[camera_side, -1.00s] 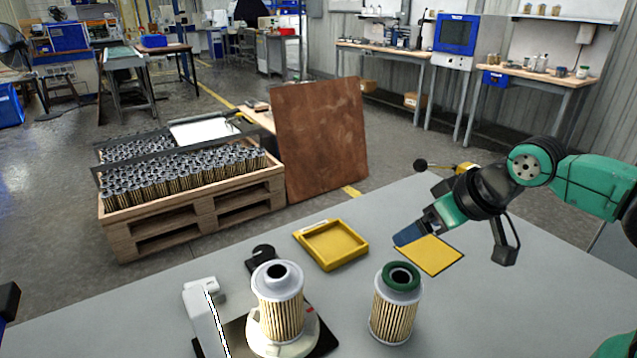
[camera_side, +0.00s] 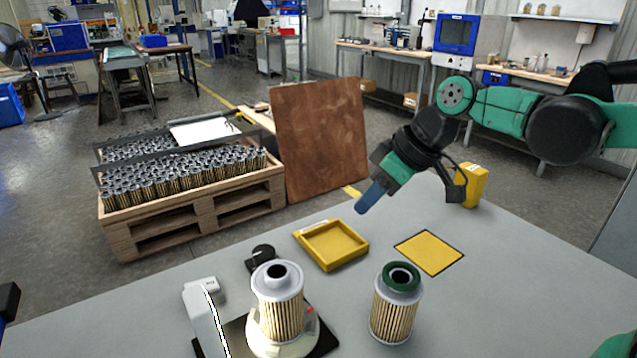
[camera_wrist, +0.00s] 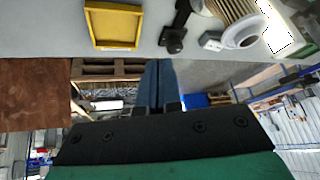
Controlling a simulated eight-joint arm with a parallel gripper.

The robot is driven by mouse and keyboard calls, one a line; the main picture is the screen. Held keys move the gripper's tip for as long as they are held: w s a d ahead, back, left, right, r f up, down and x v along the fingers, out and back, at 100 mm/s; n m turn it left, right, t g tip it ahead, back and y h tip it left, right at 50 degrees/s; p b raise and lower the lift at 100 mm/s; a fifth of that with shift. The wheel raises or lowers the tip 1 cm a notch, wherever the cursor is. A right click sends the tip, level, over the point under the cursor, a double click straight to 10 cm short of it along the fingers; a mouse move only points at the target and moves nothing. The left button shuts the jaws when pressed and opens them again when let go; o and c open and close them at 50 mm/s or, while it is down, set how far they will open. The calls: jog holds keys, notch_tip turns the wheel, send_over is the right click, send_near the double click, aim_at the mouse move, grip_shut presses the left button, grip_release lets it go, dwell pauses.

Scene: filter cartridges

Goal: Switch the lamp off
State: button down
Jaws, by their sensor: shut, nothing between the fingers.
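A white lamp (camera_side: 205,315) with a bright, lit strip stands at the front left of the table. Its lit strip also shows at the top right of the wrist view (camera_wrist: 280,25). A black knob-like part (camera_side: 262,258) sits behind the filter on the stand; a black piece shows in the wrist view (camera_wrist: 174,36), with a small grey box (camera_wrist: 211,41) beside it. I cannot tell which part is the lamp's switch. My gripper (camera_side: 368,200) is shut and empty, in the air behind the yellow tray and apart from everything. Its blue fingers show together in the wrist view (camera_wrist: 158,80).
A pleated filter (camera_side: 281,308) stands on a white round base. Another filter with a green ring (camera_side: 395,310) stands to its right. A yellow tray (camera_side: 331,245), a yellow square (camera_side: 429,252) and a yellow box (camera_side: 471,185) are on the table.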

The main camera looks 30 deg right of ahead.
jog(key=w+a+f+n+g+y, duration=0.2)
jog(key=w+a+n+y, duration=0.2)
jog(key=w+a+n, duration=0.2)
jog(key=w+a+f+n+g+y, duration=0.1)
jog(key=w+a+n+g+y, duration=0.2)
jog(key=w+a+n, duration=0.3)
jog(key=shift+w+f+n+y, duration=0.15)
jog(key=shift+f+n+y, duration=0.25)
jog(key=shift+n+y, duration=0.15)
jog(key=shift+a, duration=0.1)
send_over(207, 287)
jog(key=f, duration=0.5)
jog(key=shift+d+f, duration=0.25)
jog(key=shift+d, duration=0.15)
jog(key=shift+a+f, duration=0.15)
jog(key=shift+f, duration=0.5)
jog(key=shift+a+f, duration=0.15)
jog(key=shift+f, duration=0.45)
jog(key=shift+a+f, duration=0.15)
jog(key=shift+f, duration=0.6)
